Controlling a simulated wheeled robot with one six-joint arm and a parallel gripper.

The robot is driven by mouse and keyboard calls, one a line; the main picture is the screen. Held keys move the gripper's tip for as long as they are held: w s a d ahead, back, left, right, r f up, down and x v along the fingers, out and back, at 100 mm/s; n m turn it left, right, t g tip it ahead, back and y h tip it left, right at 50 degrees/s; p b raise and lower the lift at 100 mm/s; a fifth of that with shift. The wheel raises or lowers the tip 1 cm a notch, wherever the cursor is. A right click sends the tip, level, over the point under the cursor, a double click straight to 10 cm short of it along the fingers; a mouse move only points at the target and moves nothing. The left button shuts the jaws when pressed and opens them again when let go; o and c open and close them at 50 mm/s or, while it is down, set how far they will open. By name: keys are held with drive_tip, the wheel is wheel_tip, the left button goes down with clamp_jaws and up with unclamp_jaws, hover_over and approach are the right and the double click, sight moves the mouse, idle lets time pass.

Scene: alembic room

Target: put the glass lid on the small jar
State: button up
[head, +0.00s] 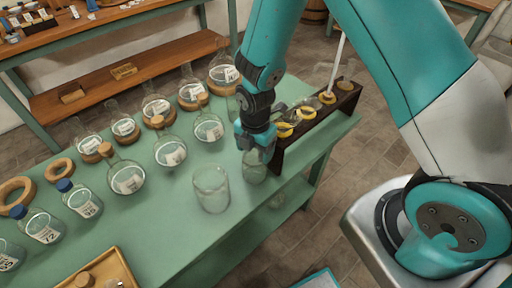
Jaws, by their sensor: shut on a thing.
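My gripper (258,152) points down near the front right edge of the green table and is shut on a small clear piece, apparently the glass lid, mostly hidden by the fingers. A small clear glass jar (254,170) stands directly below the fingertips. Its rim is hidden behind the gripper, so I cannot tell whether the lid touches it. A wider open glass beaker (211,188) stands apart, just to the left of the jar.
Several labelled round flasks (127,178) on cork rings fill the table's left and back. A dark rack (318,120) with yellow-ringed glassware stands close to the right of my gripper. A wooden tray (104,268) lies at the front left. The table's front edge is close to the jar.

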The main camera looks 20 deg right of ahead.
drive_tip(key=shift+f, duration=0.2)
idle(0.5)
drive_tip(key=o, duration=1.1)
drive_tip(key=shift+c, duration=0.2)
drive_tip(key=shift+r, duration=0.1)
drive_tip(key=shift+r+p, duration=2.8)
drive_tip(key=shift+r, duration=0.65)
